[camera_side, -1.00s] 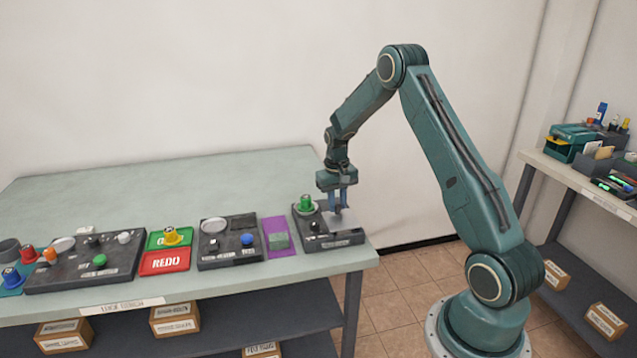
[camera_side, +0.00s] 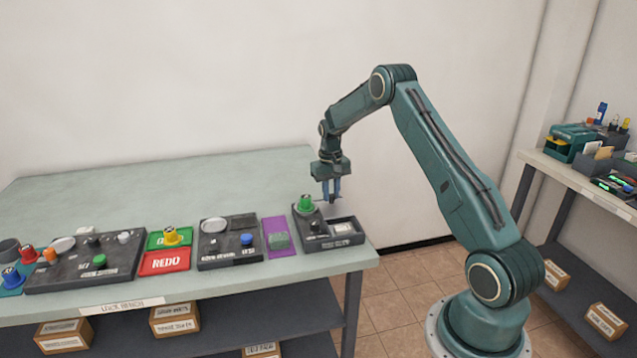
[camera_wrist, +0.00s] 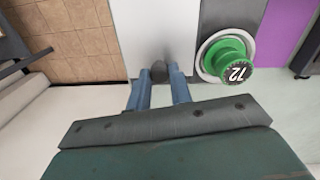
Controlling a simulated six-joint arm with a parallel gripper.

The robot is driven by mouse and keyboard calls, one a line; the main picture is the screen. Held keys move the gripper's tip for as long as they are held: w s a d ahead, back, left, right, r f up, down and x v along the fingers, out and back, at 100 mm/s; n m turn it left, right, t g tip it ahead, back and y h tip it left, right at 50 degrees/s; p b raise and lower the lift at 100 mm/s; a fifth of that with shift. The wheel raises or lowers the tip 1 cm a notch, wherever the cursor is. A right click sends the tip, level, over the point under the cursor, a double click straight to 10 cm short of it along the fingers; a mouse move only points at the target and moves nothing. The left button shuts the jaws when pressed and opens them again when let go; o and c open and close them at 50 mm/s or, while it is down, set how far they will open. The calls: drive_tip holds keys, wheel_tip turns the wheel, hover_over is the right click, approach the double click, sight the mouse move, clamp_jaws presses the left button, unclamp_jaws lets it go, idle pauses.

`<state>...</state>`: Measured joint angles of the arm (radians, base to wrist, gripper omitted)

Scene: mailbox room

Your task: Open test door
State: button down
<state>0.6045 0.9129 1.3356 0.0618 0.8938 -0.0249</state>
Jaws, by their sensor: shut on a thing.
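The test box (camera_side: 318,243) stands at the right end of the bench. Its right compartment is uncovered in the side view, with a pale item (camera_side: 342,228) inside. My gripper (camera_side: 331,198) is above and behind that compartment. In the wrist view my blue fingers (camera_wrist: 160,80) are shut on a dark round knob (camera_wrist: 159,70). The pale door panel (camera_wrist: 147,28) spreads out from the knob there. In the side view the panel is too thin or hidden to make out clearly. A green dial (camera_side: 306,204) sits left of my gripper; it also shows in the wrist view (camera_wrist: 224,60).
A purple mat (camera_side: 279,253) with a grey-green block lies left of the box. Further left are a grey control panel (camera_side: 228,258), a red REDO pad (camera_side: 164,262) and a larger panel. Bench behind these is clear.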

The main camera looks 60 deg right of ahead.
drive_tip(key=c, duration=1.3)
unclamp_jaws()
drive_tip(key=shift+o, duration=0.2)
drive_tip(key=shift+r, duration=0.15)
wheel_tip(320, 180, up, 14)
drive_tip(key=shift+w+a, duration=0.2)
drive_tip(key=shift+f, duration=0.2)
drive_tip(key=shift+r, duration=0.1)
